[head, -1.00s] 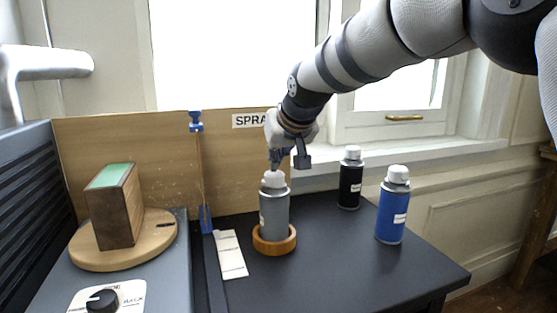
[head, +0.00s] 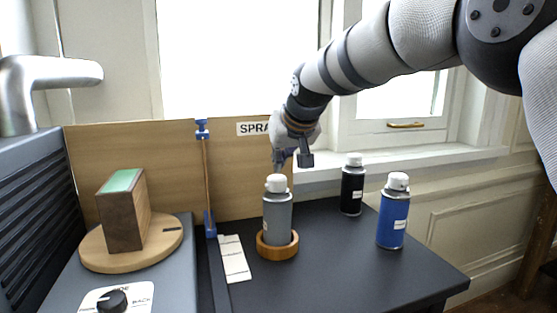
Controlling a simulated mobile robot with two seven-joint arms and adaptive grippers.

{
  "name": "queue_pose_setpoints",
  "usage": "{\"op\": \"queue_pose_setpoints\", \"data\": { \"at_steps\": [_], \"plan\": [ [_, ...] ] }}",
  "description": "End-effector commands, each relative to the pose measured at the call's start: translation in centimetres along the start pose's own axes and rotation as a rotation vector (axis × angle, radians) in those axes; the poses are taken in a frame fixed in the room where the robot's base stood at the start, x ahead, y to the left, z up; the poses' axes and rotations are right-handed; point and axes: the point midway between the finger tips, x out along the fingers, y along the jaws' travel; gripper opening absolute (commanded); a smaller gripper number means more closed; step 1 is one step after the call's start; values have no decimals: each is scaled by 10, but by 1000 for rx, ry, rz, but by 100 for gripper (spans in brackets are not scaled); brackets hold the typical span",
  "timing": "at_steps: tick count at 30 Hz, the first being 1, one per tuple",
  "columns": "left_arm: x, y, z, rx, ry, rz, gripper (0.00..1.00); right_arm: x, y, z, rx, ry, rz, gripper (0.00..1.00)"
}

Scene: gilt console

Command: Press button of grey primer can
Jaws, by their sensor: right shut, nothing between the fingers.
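The grey primer can (head: 277,216) stands upright in a round wooden holder (head: 277,251) on the dark table, with a white button top (head: 276,184). My right gripper (head: 279,170) comes down from the upper right and its fingertips are right over the white top. It is shut with nothing in it. I cannot tell whether the fingertips touch the button or sit just above it. My left gripper is out of view.
A black can (head: 352,187) and a blue can (head: 393,214) stand to the right. A wooden block with a green top (head: 122,212) sits on a round turntable (head: 160,247) at left, near a dial (head: 112,302). A wooden spray board (head: 160,160) stands behind.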

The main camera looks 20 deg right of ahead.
Motion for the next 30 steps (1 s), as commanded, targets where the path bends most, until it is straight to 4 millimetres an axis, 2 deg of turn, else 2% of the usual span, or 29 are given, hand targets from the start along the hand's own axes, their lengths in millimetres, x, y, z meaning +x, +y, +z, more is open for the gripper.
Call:
{"op": "queue_pose_setpoints", "data": {
  "at_steps": [1, 5, 9, 13, 19, 30],
  "plan": [
    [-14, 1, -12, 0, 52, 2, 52, -30, 1, -13, 0, 34, 1, 0],
    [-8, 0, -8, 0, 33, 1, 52, -51, 1, -8, 0, 22, 1, 0],
    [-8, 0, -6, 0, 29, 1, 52, -83, 1, -9, 0, 23, 1, 0],
    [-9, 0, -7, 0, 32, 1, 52, -106, 1, -9, 1, 24, 0, 0],
    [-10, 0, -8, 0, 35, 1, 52, -120, 1, -9, 1, 25, 0, 0],
    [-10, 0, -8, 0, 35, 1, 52, -121, 1, -9, 1, 26, 1, 0]
  ]
}}
